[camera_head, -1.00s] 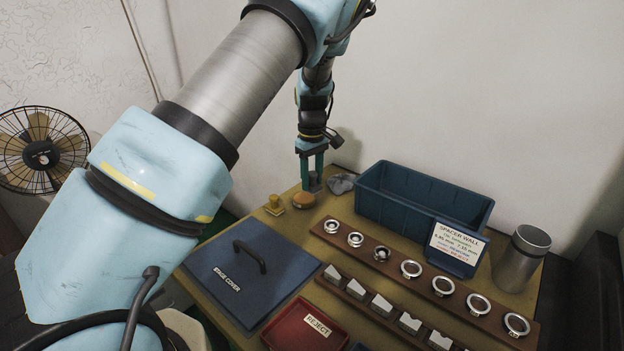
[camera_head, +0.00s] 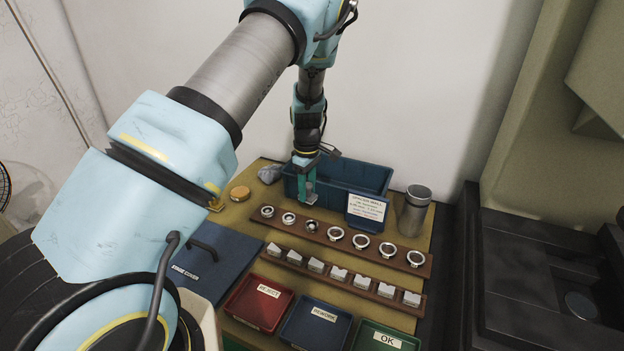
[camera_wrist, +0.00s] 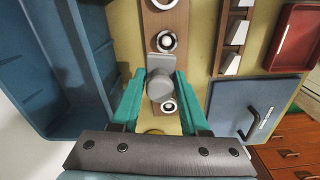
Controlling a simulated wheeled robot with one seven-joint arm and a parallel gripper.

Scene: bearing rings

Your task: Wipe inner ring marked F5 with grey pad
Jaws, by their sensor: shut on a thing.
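My gripper (camera_head: 308,195) is shut on a grey pad with a round knob (camera_wrist: 160,87), seen between the green fingers in the wrist view. It hangs in front of the blue bin, above the left part of a brown rack (camera_head: 345,237). The rack holds a row of metal rings, including a left-end ring (camera_head: 267,211), a third ring (camera_head: 312,226) and a right-end ring (camera_head: 416,258). In the wrist view one ring (camera_wrist: 167,42) lies ahead of the pad and another (camera_wrist: 168,106) partly beside it. No F5 mark is readable; contact with a ring cannot be told.
A blue bin (camera_head: 375,176) with a sign stands behind the rack, a metal canister (camera_head: 413,210) to its right. In front are a row of small blocks (camera_head: 338,273) and red (camera_head: 258,305), blue and green trays. A tan puck (camera_head: 240,193) and grey cloth (camera_head: 269,173) lie left.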

